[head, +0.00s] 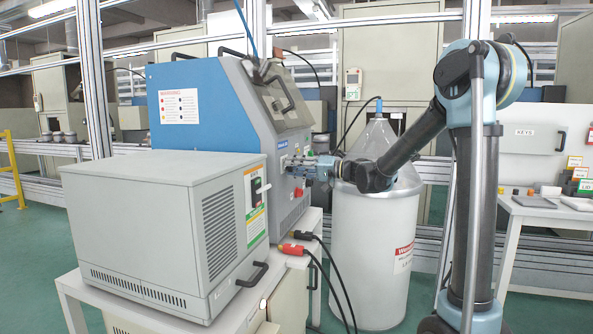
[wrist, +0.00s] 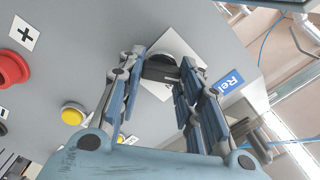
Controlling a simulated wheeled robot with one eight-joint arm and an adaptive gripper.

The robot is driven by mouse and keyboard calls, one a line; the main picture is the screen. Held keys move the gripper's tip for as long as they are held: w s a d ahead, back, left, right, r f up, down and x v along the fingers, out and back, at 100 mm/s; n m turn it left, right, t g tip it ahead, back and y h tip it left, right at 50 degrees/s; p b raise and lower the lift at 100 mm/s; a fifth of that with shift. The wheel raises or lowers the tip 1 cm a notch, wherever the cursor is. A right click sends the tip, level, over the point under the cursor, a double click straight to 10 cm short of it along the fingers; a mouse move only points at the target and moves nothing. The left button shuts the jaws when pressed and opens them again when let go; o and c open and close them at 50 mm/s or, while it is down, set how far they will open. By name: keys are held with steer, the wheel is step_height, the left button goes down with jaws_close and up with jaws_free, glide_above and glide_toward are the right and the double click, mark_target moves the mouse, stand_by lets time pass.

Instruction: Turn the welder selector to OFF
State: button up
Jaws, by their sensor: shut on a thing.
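The knob sits on a white plate (wrist: 178,46) on the grey panel (wrist: 95,35). The fingers cover part of the knob and plate, so I cannot read the selector's setting.
A grey vented box (head: 165,230) stands in front of the machine. A large pale drum (head: 375,250) stands close beneath my arm.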

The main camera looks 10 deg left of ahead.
steer(key=o, duration=1.1)
steer(key=shift+f, duration=0.3)
steer(key=shift+c, duration=0.2)
steer(key=shift+s+r, duration=0.1)
steer(key=shift+s, duration=0.05)
steer(key=shift+d, duration=0.45)
steer(key=d, duration=1.1)
steer(key=shift+s, duration=0.35)
